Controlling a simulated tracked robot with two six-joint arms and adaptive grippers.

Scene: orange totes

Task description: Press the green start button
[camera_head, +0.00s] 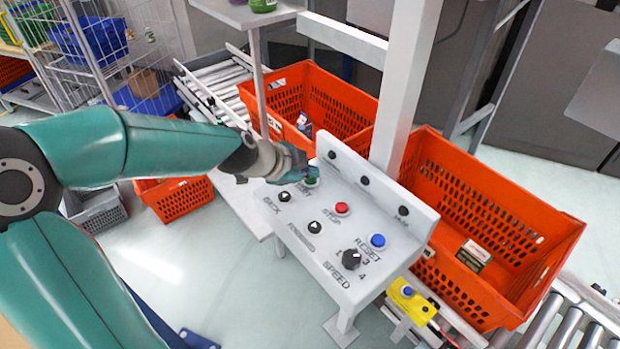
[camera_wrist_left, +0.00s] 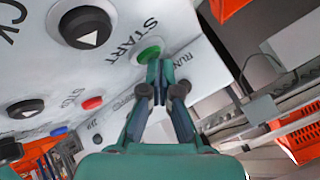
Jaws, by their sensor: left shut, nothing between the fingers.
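The green start button (camera_head: 311,182) is on the sloped white control panel (camera_head: 290,232), next to the START label. In the left wrist view the green button (camera_wrist_left: 149,53) shows right at my fingertips, partly covered by them. My left gripper (camera_head: 305,172) reaches in from the left, over the upper left corner of the panel. In the left wrist view the gripper (camera_wrist_left: 160,70) is shut and empty, with its tips at the button. I cannot tell whether they touch it or whether it is pushed in. My right gripper is not in view.
A red stop button (camera_head: 341,208), a blue reset button (camera_head: 377,240), black arrow buttons (camera_head: 284,197) and a speed knob (camera_head: 351,258) share the panel. Its raised back edge and a white post (camera_head: 405,90) stand behind. Orange totes (camera_head: 480,215) sit on rollers beyond.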

